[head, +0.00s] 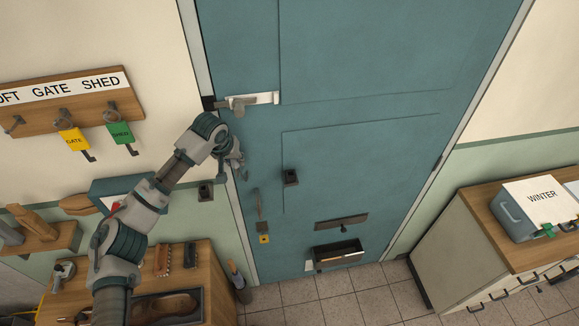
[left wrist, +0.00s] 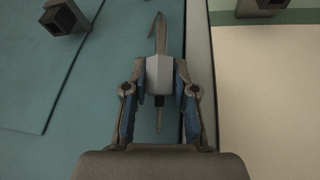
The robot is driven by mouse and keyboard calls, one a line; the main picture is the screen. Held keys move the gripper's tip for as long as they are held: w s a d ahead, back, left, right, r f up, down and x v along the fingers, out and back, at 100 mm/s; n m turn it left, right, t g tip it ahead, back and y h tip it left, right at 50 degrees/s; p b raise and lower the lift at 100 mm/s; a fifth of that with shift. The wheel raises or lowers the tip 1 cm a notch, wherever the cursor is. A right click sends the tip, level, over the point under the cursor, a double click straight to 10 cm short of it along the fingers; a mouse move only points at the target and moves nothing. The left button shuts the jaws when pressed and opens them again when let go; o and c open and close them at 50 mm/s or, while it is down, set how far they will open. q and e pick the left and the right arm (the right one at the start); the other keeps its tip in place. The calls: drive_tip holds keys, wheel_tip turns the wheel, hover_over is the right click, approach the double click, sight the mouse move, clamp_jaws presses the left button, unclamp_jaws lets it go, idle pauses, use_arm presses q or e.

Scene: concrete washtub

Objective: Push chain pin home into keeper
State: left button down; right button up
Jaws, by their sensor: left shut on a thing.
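My left gripper (head: 238,160) is at the left edge of the teal door, below the metal latch. In the left wrist view its two blue-padded fingers (left wrist: 159,98) are shut on a pale grey piece (left wrist: 159,74) with a thin dark stem, which looks like the chain pin. The stem reaches toward the top of that view. In the head view the arm mostly hides this piece. A metal latch with a pale plate (head: 264,98) is on the door, and a dark block (head: 208,103) sits beside it on the frame. I cannot tell which fitting is the keeper. My right gripper is out of view.
A dark box (head: 205,191) is on the wall side and another (head: 290,177) on the door.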

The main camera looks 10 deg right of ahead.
use_arm(q)
drive_tip(key=shift+a, duration=0.55)
drive_tip(key=shift+a, duration=0.1)
drive_tip(key=shift+s+a, duration=0.1)
drive_tip(key=shift+a, duration=2.8)
drive_tip(key=shift+a, duration=2.3)
drive_tip(key=shift+f+t+b, duration=0.1)
drive_tip(key=shift+t+b, duration=1.2)
drive_tip(key=shift+b, duration=0.2)
drive_tip(key=shift+t, duration=0.3)
